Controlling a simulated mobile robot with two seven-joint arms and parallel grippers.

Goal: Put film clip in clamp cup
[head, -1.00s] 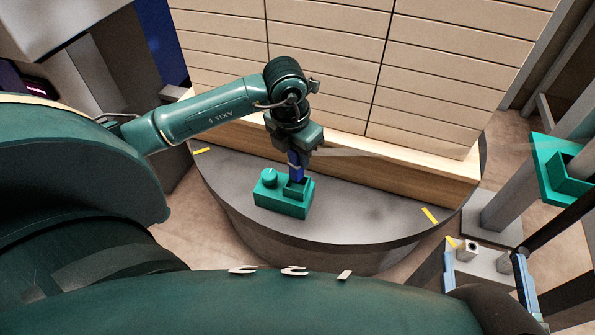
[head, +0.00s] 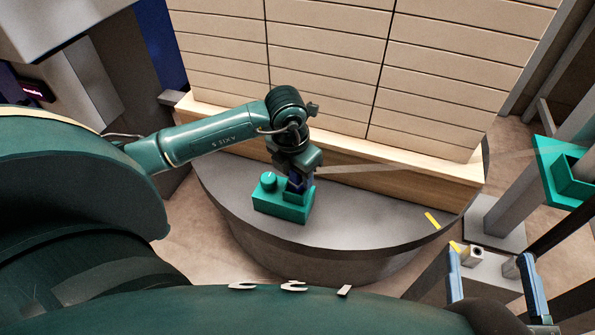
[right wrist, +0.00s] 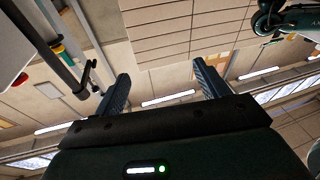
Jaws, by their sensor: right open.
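The teal clamp block (head: 281,207) stands on the grey round table, with a round knob on its left and an open-topped cup (head: 298,197) on its right. My left gripper (head: 297,184) points down into this cup. Its blue fingers are close together, shut on the film clip, which is hidden between the fingers and the cup. A thin see-through film strip (head: 400,166) runs from this gripper to the right. My right gripper (head: 493,283) is open and empty at the lower right; its spread fingers also show in the right wrist view (right wrist: 160,85).
A tall stack of tan reams (head: 330,60) on a wooden base stands right behind the block. At the right is a mast with a teal bracket (head: 560,172).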

